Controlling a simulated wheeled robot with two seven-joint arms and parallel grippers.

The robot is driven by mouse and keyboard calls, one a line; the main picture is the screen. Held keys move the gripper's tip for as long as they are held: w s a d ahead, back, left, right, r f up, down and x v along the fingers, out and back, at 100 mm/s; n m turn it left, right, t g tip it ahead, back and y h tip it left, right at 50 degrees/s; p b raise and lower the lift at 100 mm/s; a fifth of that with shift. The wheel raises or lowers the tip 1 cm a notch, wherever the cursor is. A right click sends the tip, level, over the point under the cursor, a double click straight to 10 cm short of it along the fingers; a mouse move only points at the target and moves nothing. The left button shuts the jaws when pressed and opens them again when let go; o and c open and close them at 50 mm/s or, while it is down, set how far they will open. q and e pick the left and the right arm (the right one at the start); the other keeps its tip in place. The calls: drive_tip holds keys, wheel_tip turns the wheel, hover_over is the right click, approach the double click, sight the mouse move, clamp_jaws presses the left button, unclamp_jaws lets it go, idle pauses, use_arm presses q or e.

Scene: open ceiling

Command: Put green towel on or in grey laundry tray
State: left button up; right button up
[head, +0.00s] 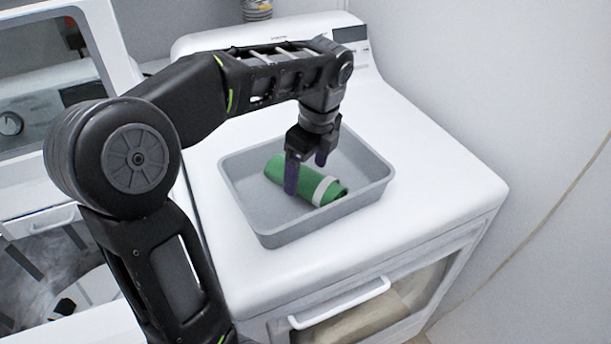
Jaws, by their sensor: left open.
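A rolled green towel (328,190) with a white band lies inside the grey laundry tray (274,238). The tray rests on top of a white machine. My left gripper (306,176) points down over the towel inside the tray, its dark fingers open. One finger is in front of the towel and hides part of it. I cannot tell whether the fingers touch the towel. My right gripper is not in view.
The white machine (432,190) has free top surface around the tray, mostly to the right. Its front door has a handle (340,303). A white wall stands at the right. Another white appliance (40,222) stands at the left.

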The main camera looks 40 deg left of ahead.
sight(306, 171)
use_arm(q)
drive_tip(key=r, duration=0.3)
drive_tip(key=r+p, duration=0.1)
drive_tip(key=shift+d+r, duration=0.25)
drive_tip(key=shift+d, duration=0.05)
drive_tip(key=r+p, duration=0.2)
drive_tip(key=p, duration=0.1)
drive_tip(key=r+p, duration=0.1)
drive_tip(key=shift+d+r, duration=0.3)
drive_tip(key=shift+r, duration=0.1)
drive_tip(key=shift+d+r+p, duration=0.1)
drive_tip(key=shift+r+p, duration=0.35)
drive_tip(key=shift+p, duration=0.2)
drive_tip(key=shift+f, duration=0.1)
